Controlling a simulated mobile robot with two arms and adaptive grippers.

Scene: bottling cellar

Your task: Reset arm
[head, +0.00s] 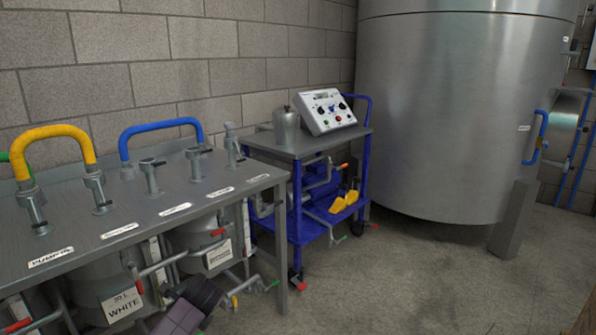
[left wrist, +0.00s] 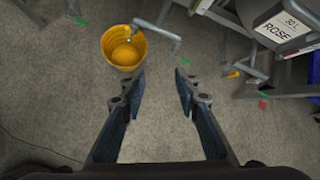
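My left gripper (left wrist: 160,82) shows in the left wrist view with its two dark fingers apart and nothing between them. It hangs over the bare concrete floor. A yellow bucket (left wrist: 124,47) stands on the floor just beyond the left fingertip, apart from it in the picture. In the head view a dark part at the bottom edge, in front of the bench, seems to be my left arm; the fingers are not seen there. My right gripper is in neither view.
A metal bench (head: 150,235) with taps and hoses fills the left, with a white-labelled tank (head: 122,304) below. A blue cart (head: 296,210) carries a control box (head: 326,111). A large steel tank (head: 450,110) stands behind. The floor (head: 420,280) at right is clear.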

